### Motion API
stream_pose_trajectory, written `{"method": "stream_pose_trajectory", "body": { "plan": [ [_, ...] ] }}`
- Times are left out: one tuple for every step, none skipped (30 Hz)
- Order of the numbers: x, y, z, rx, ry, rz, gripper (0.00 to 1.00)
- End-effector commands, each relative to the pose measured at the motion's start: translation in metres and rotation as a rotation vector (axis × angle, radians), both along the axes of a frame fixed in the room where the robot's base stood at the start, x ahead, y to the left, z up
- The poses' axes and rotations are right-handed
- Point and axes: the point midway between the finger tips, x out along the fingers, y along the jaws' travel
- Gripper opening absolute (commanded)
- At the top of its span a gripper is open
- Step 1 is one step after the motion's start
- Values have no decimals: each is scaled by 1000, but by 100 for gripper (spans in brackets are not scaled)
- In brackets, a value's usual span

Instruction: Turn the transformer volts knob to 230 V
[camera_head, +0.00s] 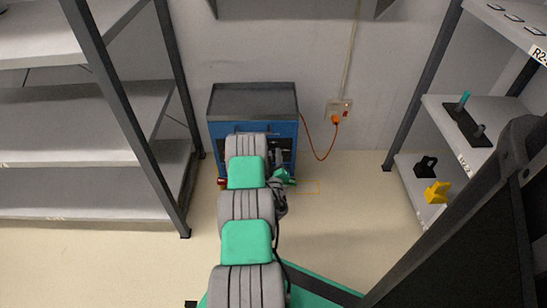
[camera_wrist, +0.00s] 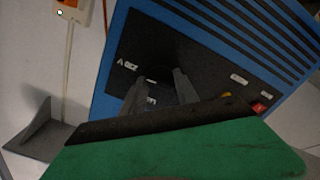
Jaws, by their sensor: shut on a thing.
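The transformer (camera_head: 253,98) is a blue box with a dark grey top, standing against the wall. Its black front panel (camera_wrist: 205,65) shows tilted in the wrist view. A white label (camera_wrist: 127,65) on the panel appears upside down and looks like 230 V. My gripper (camera_wrist: 159,78) is at the panel, its two grey fingers closed around the dark volts knob (camera_wrist: 158,73). The knob is barely distinguishable from the panel, so its pointer direction cannot be told. In the head view my arm covers much of the transformer's front and the gripper is hidden.
A red switch (camera_wrist: 258,107) and a yellow part (camera_wrist: 226,95) sit on the panel to the right. An orange cable (camera_head: 311,148) runs to a wall socket (camera_head: 340,105). Shelves stand left (camera_head: 80,122) and right (camera_head: 500,112). Floor between them is clear.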

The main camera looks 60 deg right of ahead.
Motion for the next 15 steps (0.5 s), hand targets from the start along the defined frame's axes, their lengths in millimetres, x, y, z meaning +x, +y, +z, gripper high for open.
{"method": "stream_pose_trajectory", "body": {
  "plan": [
    [0,0,0,0,0,0,7],
    [0,0,0,0,0,0,4],
    [0,0,0,0,0,0,1],
    [0,0,0,0,0,0,0],
    [0,0,0,0,0,0,0],
    [0,0,0,1,-1,1,0],
    [0,0,0,4,-7,0,0],
    [0,0,0,10,-18,-1,0],
    [0,0,1,20,-38,-1,0],
    [0,0,0,26,-50,-1,0],
    [0,1,0,29,-55,0,0],
    [0,1,-1,30,-54,0,0],
    [0,1,-1,29,-55,0,0],
    [0,1,-1,29,-55,0,0],
    [0,1,-1,29,-55,0,0]
  ]
}}
